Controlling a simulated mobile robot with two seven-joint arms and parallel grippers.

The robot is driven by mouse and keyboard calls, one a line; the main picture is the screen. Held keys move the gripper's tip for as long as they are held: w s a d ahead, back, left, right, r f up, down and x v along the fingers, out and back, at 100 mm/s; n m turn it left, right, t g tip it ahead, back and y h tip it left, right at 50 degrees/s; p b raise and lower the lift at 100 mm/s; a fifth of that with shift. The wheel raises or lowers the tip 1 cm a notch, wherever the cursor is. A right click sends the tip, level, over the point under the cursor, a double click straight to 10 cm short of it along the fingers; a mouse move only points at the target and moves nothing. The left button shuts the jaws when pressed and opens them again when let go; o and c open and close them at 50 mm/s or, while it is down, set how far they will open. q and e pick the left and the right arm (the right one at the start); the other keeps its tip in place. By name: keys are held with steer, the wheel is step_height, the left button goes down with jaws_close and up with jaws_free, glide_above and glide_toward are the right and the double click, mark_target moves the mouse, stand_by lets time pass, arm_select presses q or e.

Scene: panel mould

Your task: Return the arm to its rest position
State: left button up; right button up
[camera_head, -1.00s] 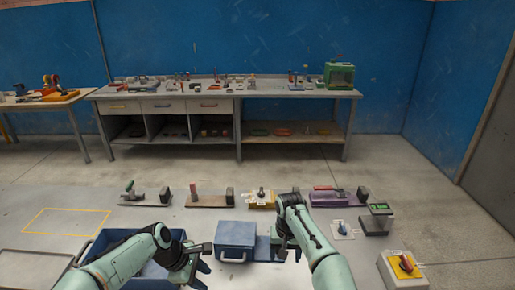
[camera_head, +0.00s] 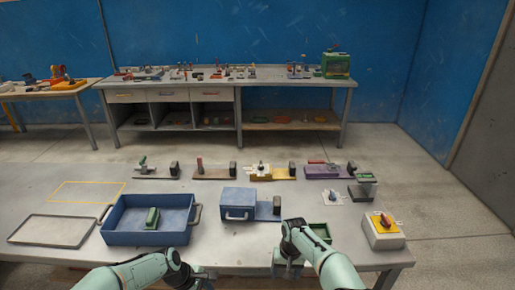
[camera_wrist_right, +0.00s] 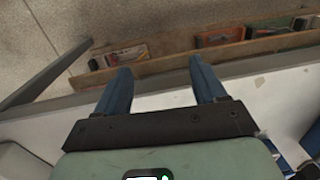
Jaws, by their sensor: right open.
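My right arm comes in from the bottom right of the head view, with its gripper (camera_head: 288,268) low over the table's front edge. In the right wrist view the right gripper (camera_wrist_right: 160,72) is open, with two blue fingers wide apart and nothing between them. My left arm lies along the bottom of the head view, with its gripper (camera_head: 200,279) at the front of the table; its fingers are too small to tell open or shut.
A blue bin (camera_head: 118,236) holds a green block (camera_head: 152,217). A blue box (camera_head: 238,203) stands right of it. A green tray (camera_head: 320,231) is partly behind my right arm. A switch box (camera_head: 382,232) stands at right, a flat grey tray (camera_head: 50,231) at left.

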arm_select(q)
steer(key=s+f+m+g, duration=0.1)
steer(key=s+f+m, duration=0.2)
steer(key=s+f, duration=0.55)
steer(key=s+f+m, duration=0.2)
steer(key=s+f, duration=0.4)
steer(key=f, duration=0.5)
arm_select(e)
steer(key=s+d+f+m+y, duration=0.1)
steer(key=s+d+f+y, duration=0.1)
steer(key=s+f, duration=1.7)
arm_select(q)
steer(key=s+d+f+m, duration=0.1)
steer(key=s+f+m, duration=0.1)
steer(key=s, duration=0.5)
steer(key=s+d+f+m+g, duration=0.1)
steer(key=s+d+f+m, duration=0.1)
steer(key=s, duration=0.6)
steer(key=shift+s+d+f+m, duration=0.25)
steer(key=shift+f+m, duration=0.3)
steer(key=shift+m, duration=0.35)
arm_select(e)
steer(key=s+d+f+m, duration=0.1)
steer(key=s+f+m, duration=0.1)
steer(key=s, duration=1.8)
steer(key=shift+s+m+y, duration=0.3)
steer(key=shift+m+y, duration=0.1)
steer(key=shift+m, duration=0.1)
